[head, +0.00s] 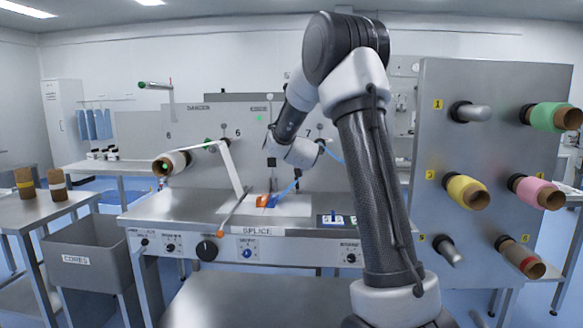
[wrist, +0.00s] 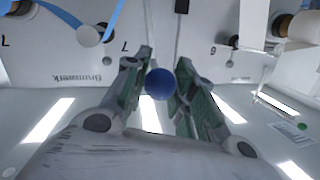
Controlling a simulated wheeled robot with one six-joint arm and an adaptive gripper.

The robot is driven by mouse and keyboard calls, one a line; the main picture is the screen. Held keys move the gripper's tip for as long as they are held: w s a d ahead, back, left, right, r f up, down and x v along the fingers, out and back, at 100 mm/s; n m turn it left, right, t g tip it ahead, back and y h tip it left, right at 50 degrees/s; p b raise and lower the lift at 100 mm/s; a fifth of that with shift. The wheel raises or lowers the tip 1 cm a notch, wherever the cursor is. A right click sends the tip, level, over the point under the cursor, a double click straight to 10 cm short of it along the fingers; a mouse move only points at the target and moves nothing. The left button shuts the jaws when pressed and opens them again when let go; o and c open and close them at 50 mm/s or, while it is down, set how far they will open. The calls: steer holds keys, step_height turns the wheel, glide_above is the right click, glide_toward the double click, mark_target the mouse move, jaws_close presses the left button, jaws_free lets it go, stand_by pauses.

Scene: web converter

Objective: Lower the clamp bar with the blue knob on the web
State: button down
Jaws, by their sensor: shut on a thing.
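In the wrist view my gripper (wrist: 162,72) has its two green-lined fingers either side of the round blue knob (wrist: 159,84), shut on it. A thin rod (wrist: 178,35) runs upward in the picture just beyond the knob; I cannot tell whether it belongs to the clamp bar. In the head view my wrist hangs above the splice table (head: 300,210), and the knob and fingertips cannot be made out. A white web (head: 230,166) slants down from the left roll to the table. A blue web (wrist: 117,14) shows at the wrist view's top. The clamp bar's contact with the web is not visible.
Orange and blue pieces (head: 267,201) lie on the splice table. A control front with a black knob (head: 207,250) faces me. A panel with coloured rolls (head: 470,192) stands right; a grey cores bin (head: 90,265) stands left.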

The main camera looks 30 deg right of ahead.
steer(key=shift+w+d+r, duration=0.35)
steer(key=shift+w+r, duration=0.1)
steer(key=shift+r, duration=0.25)
steer(key=c, duration=1.1)
jaws_free()
steer(key=shift+c, duration=0.2)
steer(key=shift+f, duration=0.1)
steer(key=v, duration=1.2)
